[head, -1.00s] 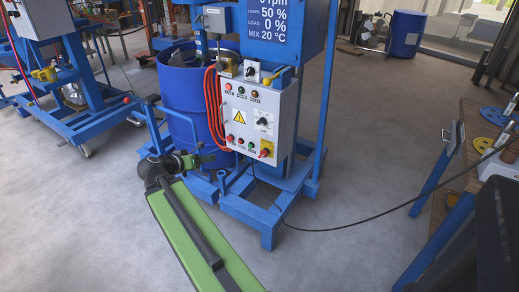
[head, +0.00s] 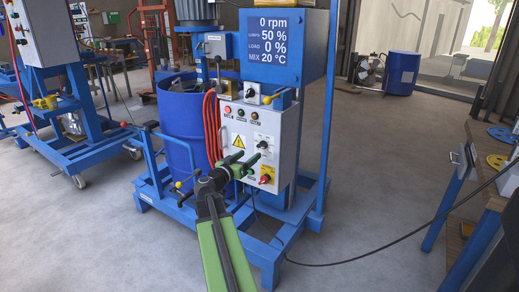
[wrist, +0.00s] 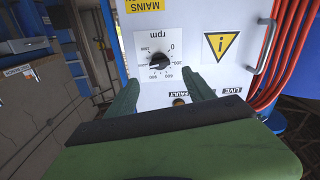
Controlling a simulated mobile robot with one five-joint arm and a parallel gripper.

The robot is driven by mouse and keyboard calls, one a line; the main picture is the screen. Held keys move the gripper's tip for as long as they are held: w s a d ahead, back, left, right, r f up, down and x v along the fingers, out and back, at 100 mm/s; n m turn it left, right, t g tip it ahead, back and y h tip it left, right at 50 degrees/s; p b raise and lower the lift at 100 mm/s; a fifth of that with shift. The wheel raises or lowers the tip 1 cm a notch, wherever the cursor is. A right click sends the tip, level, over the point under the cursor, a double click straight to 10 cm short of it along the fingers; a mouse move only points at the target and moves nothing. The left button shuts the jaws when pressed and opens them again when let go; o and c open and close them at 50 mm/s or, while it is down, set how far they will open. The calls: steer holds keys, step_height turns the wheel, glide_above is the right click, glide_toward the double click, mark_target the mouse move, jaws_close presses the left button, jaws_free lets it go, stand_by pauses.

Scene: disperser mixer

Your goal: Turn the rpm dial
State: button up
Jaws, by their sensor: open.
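The rpm dial (wrist: 159,62) is a black knob on a white square scale plate on the grey control panel (head: 236,119). In the head view the dial (head: 262,144) shows just above my gripper (head: 256,163), which is at the panel's lower right part. In the wrist view my gripper (wrist: 160,80) is open and empty, and its two green fingers point at the panel. The dial appears beyond the fingertips, roughly centred between them, and looks untouched. The display (head: 277,38) above reads 0 rpm.
A yellow warning sign (wrist: 221,44) is beside the dial. A red-and-yellow switch (head: 266,176) sits low on the panel. Red hoses (head: 211,125) hang at its left edge. The blue drum (head: 180,118) and machine frame stand around it. Open floor lies to the right.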

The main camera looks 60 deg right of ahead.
mark_target(260, 147)
steer(key=d, duration=0.8)
steer(key=shift+d, duration=0.15)
steer(key=c, duration=1.2)
steer(key=shift+d, duration=0.25)
jaws_close()
steer(key=shift+a, duration=0.25)
